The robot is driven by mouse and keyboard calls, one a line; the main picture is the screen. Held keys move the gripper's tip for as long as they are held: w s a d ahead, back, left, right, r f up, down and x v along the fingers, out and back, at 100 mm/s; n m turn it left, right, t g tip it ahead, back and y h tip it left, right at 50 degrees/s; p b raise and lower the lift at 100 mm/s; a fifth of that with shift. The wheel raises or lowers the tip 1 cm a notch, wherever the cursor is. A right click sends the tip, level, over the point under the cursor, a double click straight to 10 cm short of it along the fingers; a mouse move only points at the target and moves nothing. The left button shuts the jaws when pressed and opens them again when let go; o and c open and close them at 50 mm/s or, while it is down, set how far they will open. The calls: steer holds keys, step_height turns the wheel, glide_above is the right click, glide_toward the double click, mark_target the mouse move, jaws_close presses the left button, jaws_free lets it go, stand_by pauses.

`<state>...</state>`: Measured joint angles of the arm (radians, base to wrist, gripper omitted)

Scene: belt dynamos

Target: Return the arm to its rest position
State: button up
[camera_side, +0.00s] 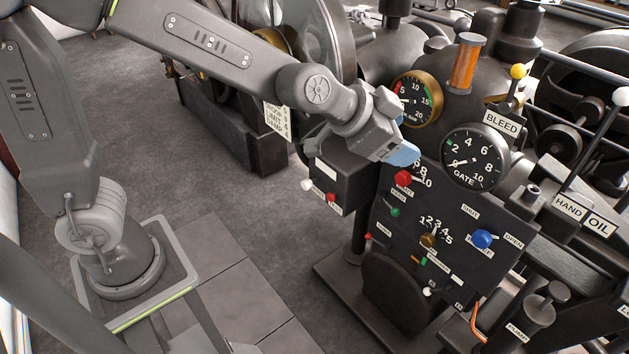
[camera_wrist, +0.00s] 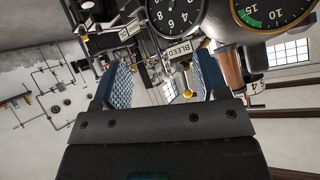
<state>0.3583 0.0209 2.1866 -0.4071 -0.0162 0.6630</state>
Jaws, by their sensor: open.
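My arm reaches from its base at the left across to the machine's control panel (camera_side: 455,255). My gripper (camera_side: 405,155) is in front of the upper left part of the panel, just above a red knob (camera_side: 403,178). In the wrist view my gripper (camera_wrist: 160,85) shows two blue textured pads set wide apart, with nothing between them. In the side view the gripper hides part of a small gauge behind it. I cannot tell whether it touches the panel.
A gate gauge (camera_side: 473,160) and a brass-rimmed gauge (camera_side: 415,98) stand close by. The yellow-knobbed bleed lever (camera_side: 518,72) and white-knobbed hand oil lever (camera_side: 620,97) stick up at the right. A dark box (camera_side: 340,178) sits below my wrist. The floor (camera_side: 225,225) before the machine is clear.

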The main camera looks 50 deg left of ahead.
steer(key=s+a+n+g+y, duration=0.1)
steer(key=s+a+n+g, duration=0.1)
steer(key=s+a, duration=0.5)
steer(key=s+a+n+g+y, duration=0.2)
steer(key=s+a+n, duration=0.3)
steer(key=s, duration=0.9)
steer(key=a, duration=0.3)
steer(key=shift+s+a+r+g+y, duration=0.15)
steer(key=shift+a+r+g+y, duration=0.05)
steer(key=shift+r+g+y, duration=0.1)
